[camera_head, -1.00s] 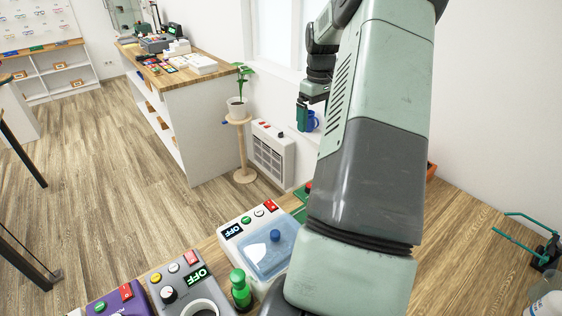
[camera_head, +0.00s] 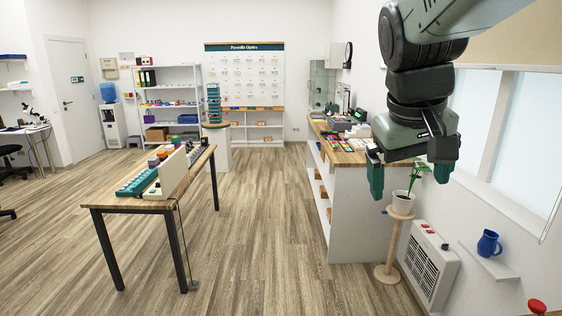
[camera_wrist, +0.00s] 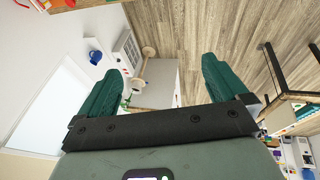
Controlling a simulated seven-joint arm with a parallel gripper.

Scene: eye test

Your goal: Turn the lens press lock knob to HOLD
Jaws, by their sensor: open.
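I cannot make out the lens press or its lock knob in either current view. My gripper (camera_head: 407,174) hangs at the upper right in the head view, in front of the long counter and the plant. Its green fingers are apart in the wrist view (camera_wrist: 162,66), with nothing between them. A red button-like top (camera_head: 537,306) shows at the bottom right edge of the head view; what it belongs to is cut off.
A white-sided counter (camera_head: 345,225) holds small devices. Near it stand a potted plant (camera_head: 401,204), a white heater (camera_head: 428,268) and a blue mug (camera_head: 488,243) on a wall shelf. A table (camera_head: 155,206) with devices stands left. The floor between is clear.

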